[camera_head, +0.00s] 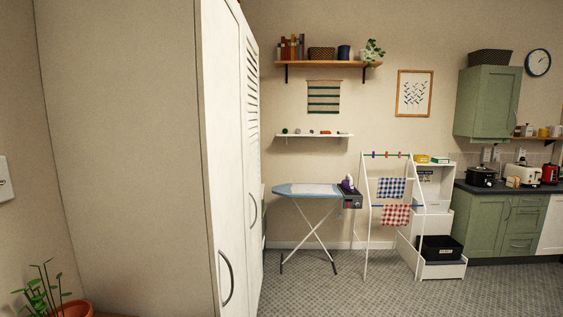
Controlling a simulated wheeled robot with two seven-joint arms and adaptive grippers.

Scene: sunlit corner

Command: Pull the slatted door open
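A tall white wardrobe stands at the left, its beige side panel (125,150) facing me and its front seen at a steep angle. The slatted door (252,95) is the farther of its two doors, with slats in its upper part. It looks shut, though the angle makes a small gap hard to judge. Its dark curved handle (253,211) is on the lower half. The nearer door (225,130) is plain and has its own dark curved handle (226,279). Neither of my grippers shows in this view.
An ironing board (300,190) with an iron (347,185) stands beyond the wardrobe, beside a drying rack (392,188). A potted plant (75,309) is at the lower left. The grey patterned floor (335,293) before the wardrobe is clear.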

